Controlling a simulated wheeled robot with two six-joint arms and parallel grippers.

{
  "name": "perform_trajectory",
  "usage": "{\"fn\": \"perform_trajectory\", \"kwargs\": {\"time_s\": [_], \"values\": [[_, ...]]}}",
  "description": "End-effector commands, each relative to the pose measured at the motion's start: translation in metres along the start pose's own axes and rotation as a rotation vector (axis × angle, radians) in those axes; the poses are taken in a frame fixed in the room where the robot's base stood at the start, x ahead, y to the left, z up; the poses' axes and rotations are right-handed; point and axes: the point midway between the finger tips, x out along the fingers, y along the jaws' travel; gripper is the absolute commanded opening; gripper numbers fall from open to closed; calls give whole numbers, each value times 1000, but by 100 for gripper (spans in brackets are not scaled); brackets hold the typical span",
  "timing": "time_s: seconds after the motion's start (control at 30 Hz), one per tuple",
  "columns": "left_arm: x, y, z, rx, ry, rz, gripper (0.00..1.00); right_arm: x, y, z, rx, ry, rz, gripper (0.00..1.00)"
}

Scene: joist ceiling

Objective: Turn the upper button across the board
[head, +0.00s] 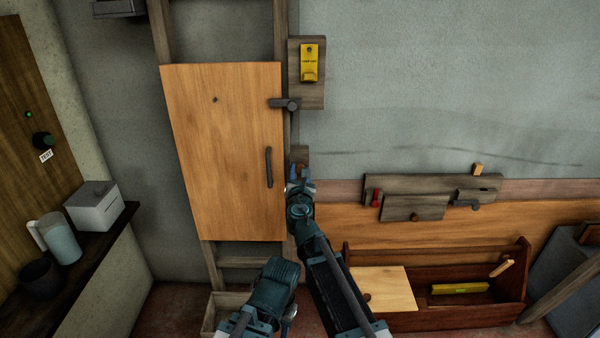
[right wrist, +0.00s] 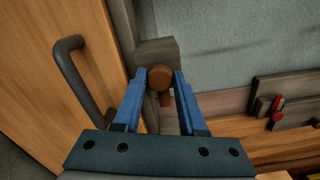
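The tan wooden board (head: 222,150) is upright against the wall frame, with a dark handle (head: 269,167) near its right edge. The upper button (head: 278,103) is dark grey and lies level, its left end over the board's right edge. Lower down, a grey block (head: 299,153) is fixed right of the board. In the right wrist view, a round brown knob (right wrist: 158,77) stands in front of that block. My right gripper (right wrist: 160,83) is open, its blue fingers on either side of the knob; I cannot tell if they touch it. My left gripper's fingers are not visible.
A yellow tag (head: 309,63) hangs on a plate above the upper button. Right of the board are a grey rack (head: 430,186) and a brown tool box (head: 430,317). A shelf with a jug (head: 57,238) and white box (head: 95,206) is at left.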

Motion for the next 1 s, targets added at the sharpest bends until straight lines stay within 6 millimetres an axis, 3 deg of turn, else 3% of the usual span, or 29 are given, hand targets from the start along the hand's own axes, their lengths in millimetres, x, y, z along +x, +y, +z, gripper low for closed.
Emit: {"fn": "perform_trajectory", "kwargs": {"time_s": [0.03,0.1,0.57,1.0], "values": [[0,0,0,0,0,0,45,0,0,0,0,0,0,12],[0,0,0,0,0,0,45,0,0,0,0,0,0,0],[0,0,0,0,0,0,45,0,0,0,90,0,-1,0],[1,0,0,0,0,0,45,0,-1,0,477,-1,-1,0]]}}
